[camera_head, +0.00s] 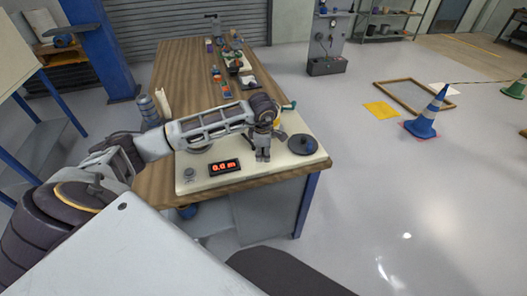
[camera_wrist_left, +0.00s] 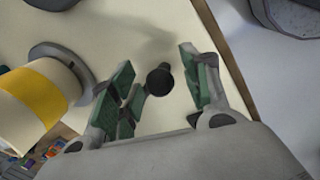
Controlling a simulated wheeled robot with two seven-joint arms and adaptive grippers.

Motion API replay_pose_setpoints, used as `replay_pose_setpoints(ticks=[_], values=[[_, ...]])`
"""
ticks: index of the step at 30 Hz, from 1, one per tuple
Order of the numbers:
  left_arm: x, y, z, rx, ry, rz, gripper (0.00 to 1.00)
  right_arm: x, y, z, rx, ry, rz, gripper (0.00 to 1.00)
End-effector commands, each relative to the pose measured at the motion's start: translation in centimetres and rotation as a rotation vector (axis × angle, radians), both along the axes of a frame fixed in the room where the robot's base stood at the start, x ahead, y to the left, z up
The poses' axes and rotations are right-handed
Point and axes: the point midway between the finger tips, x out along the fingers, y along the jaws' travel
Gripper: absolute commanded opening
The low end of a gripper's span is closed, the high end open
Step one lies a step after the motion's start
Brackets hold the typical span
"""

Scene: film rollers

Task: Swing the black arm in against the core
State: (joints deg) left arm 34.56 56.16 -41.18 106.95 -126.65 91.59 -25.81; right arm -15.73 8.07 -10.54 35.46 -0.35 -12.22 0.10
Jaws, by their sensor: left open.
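My left gripper (camera_head: 262,157) hangs over the cream board (camera_head: 225,184) at the table's near end, fingers pointing down. In the left wrist view its green-padded fingers (camera_wrist_left: 160,88) are apart. A dark round-topped post (camera_wrist_left: 159,79) shows between them, seen nearly end-on; it may be the end of the black arm, but I cannot tell. I cannot tell whether either finger touches it. The core, a cream cylinder with a yellow band (camera_wrist_left: 38,92), lies left of the fingers; a bit of yellow (camera_head: 277,122) shows behind the gripper in the head view. My right gripper is out of view.
A black disc (camera_head: 302,145) sits on the board right of the gripper. A red-digit display (camera_head: 224,167) and a grey knob (camera_head: 190,174) are at its front left. Small items crowd the far table (camera_head: 180,60). The floor to the right has a blue cone (camera_head: 428,115).

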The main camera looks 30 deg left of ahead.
Motion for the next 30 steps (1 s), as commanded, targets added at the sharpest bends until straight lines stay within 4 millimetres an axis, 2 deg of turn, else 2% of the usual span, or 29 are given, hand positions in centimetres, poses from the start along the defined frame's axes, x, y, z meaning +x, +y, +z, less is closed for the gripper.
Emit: replay_pose_setpoints(ticks=[11, 22, 30], values=[[0.0, 0.0, -0.3, 0.001, 0.0, 0.0, 0.47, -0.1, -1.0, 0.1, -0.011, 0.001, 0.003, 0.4], [0.0, 0.0, -0.3, 0.001, 0.0, 0.0, 0.0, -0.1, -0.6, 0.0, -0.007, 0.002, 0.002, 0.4], [0.0, 0.0, -0.3, 0.001, 0.002, -0.002, 0.0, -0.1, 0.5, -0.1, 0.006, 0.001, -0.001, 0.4]])
